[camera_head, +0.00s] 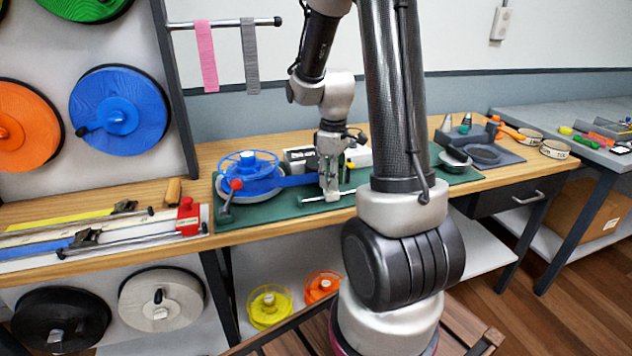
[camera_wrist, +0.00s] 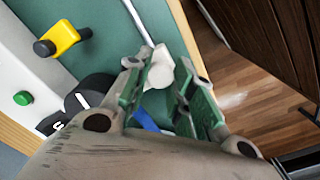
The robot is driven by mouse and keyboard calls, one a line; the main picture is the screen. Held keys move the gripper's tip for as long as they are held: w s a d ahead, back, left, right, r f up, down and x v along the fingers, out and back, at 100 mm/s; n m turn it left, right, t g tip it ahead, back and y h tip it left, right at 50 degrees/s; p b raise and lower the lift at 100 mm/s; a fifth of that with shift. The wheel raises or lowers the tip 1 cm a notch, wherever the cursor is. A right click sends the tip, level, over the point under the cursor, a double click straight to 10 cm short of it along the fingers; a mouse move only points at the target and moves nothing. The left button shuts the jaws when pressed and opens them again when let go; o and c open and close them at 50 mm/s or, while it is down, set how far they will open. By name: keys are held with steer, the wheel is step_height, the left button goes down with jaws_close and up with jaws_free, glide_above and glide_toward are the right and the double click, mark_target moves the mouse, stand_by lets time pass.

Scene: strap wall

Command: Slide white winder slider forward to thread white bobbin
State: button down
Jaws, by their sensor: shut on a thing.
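My gripper (camera_head: 330,194) is low over the green mat on the bench, pointing down at a thin metal rod (camera_head: 312,198). In the wrist view my gripper (camera_wrist: 164,76) has its green-padded fingers on either side of a white slider knob (camera_wrist: 160,70) on the rod (camera_wrist: 140,22), and it is shut on this knob. In the head view the fingers mostly hide the knob. A blue spool (camera_head: 248,172) stands left of my gripper, with a blue strap (camera_head: 296,181) running right toward it. A white bobbin cannot be made out on the winder.
A white machine (camera_head: 299,158) stands behind my gripper. A yellow-and-black knob (camera_wrist: 62,38) and green button (camera_wrist: 22,98) show in the wrist view. A red-knobbed crank (camera_head: 235,186) is beside the spool. A grey tray (camera_head: 500,154) is right.

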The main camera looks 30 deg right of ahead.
steer(key=s+d, duration=0.1)
steer(key=d, duration=0.5)
steer(key=s+d, duration=0.2)
steer(key=d, duration=0.3)
steer(key=s+d, duration=0.2)
steer(key=d, duration=0.4)
steer(key=shift+d, duration=0.3)
steer(key=c, duration=1.2)
jaws_free()
steer(key=shift+d, duration=0.15)
steer(key=shift+o, duration=0.2)
step_height(320, 180, up, 12)
